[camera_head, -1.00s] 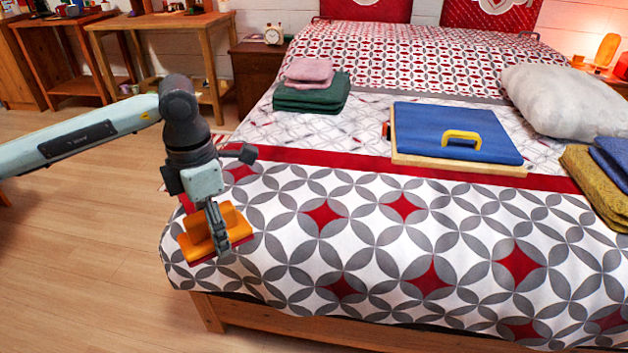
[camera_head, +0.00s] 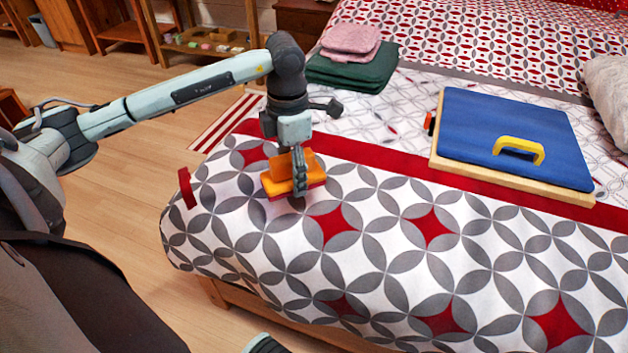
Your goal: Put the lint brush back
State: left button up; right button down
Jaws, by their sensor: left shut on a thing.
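The lint brush (camera_head: 276,187), an orange block with a red underside, is in my left gripper (camera_head: 299,188). The gripper is shut on it and points down over the near-left part of the bed. Whether the brush touches the cover or hangs just above it, I cannot tell.
A blue padded board (camera_head: 515,120) with a yellow handle (camera_head: 519,149) lies on the bed at right. Folded green cloths (camera_head: 352,72) and pink cloths (camera_head: 350,40) are stacked behind. A small red upright piece (camera_head: 186,188) shows at the bed's left edge. The patterned bed front (camera_head: 400,270) is clear.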

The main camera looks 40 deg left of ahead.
pick_arm(q)
send_over(312, 194)
notch_tip(312, 194, down, 4)
jog(key=shift+w+r, duration=0.1)
jog(key=shift+r, duration=0.1)
notch_tip(312, 194, down, 3)
jog(key=shift+f+p, duration=0.1)
jog(key=shift+p, duration=0.2)
jog(key=shift+f, duration=0.3)
pick_arm(e)
notch_tip(312, 194, down, 2)
jog(key=shift+s+f, duration=0.15)
pick_arm(q)
jog(key=shift+f, duration=0.15)
jog(key=o, duration=1)
jog(key=shift+o, duration=0.6)
pick_arm(e)
jog(key=shift+w+a+r, duration=0.15)
jog(key=shift+w+r, duration=0.25)
jog(key=shift+r, duration=0.3)
jog(key=shift+f, duration=0.1)
jog(key=shift+s, duration=0.15)
